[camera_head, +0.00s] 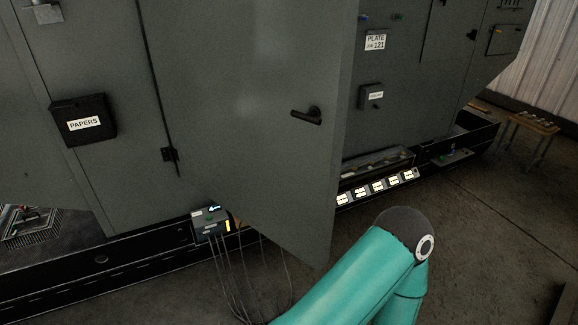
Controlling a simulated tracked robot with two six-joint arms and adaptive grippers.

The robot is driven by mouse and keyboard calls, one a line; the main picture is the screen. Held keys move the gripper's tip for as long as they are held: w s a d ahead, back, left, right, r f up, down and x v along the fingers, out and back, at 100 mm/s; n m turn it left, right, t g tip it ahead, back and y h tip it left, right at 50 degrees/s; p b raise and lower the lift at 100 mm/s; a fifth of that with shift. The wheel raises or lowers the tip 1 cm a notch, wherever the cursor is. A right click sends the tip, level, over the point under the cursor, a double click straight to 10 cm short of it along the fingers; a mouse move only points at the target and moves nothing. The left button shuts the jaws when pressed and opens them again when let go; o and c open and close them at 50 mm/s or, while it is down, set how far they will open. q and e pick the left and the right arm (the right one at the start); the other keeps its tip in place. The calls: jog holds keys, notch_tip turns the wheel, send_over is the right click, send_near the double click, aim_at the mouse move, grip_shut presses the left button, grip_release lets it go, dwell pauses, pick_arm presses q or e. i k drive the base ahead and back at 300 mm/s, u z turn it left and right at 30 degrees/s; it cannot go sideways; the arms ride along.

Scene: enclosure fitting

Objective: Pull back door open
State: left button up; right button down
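The grey metal door (255,70) stands partly open, swung out from the enclosure towards me. It is hinged on its left side, where a dark hinge (170,154) shows. Its black lever handle (308,115) is near the right edge, and nothing touches it. The door hides part of the enclosure behind it. A teal link of my arm with a dark joint shows at the bottom right, in front of and below the door. Neither of my grippers is in view.
A black papers box (84,121) is fixed left of the door. A small device (211,223) with hanging cables sits below the door. A row of labelled blocks (377,187) lies along the right base. A wooden stool (533,128) stands far right. The right floor is clear.

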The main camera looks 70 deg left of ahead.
aim_at(230, 75)
jog(key=u, duration=0.05)
jog(key=i, duration=0.1)
jog(key=u, duration=2.5)
jog(key=i, duration=1)
jog(key=z, duration=0.15)
jog(key=k, duration=0.9)
jog(key=u, duration=0.15)
jog(key=i, duration=0.9)
jog(key=z, duration=0.05)
